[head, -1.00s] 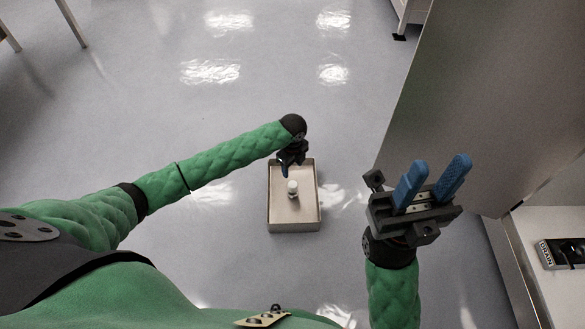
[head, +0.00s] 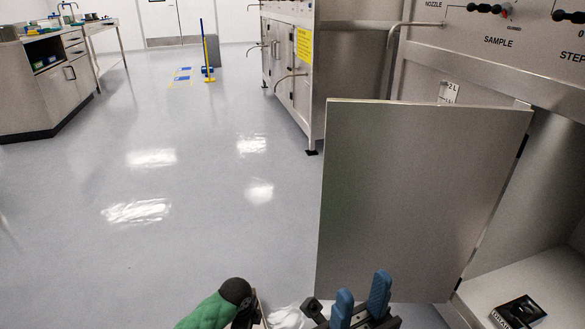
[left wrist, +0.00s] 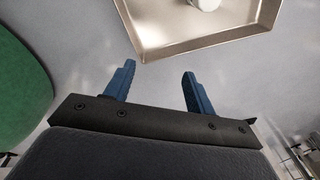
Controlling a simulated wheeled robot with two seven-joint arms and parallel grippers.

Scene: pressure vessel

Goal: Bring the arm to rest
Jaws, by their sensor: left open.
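A black drain fitting (head: 518,312) sits at lower right. A bench (head: 50,85) stands far left. The floor (head: 190,190) between is clear.

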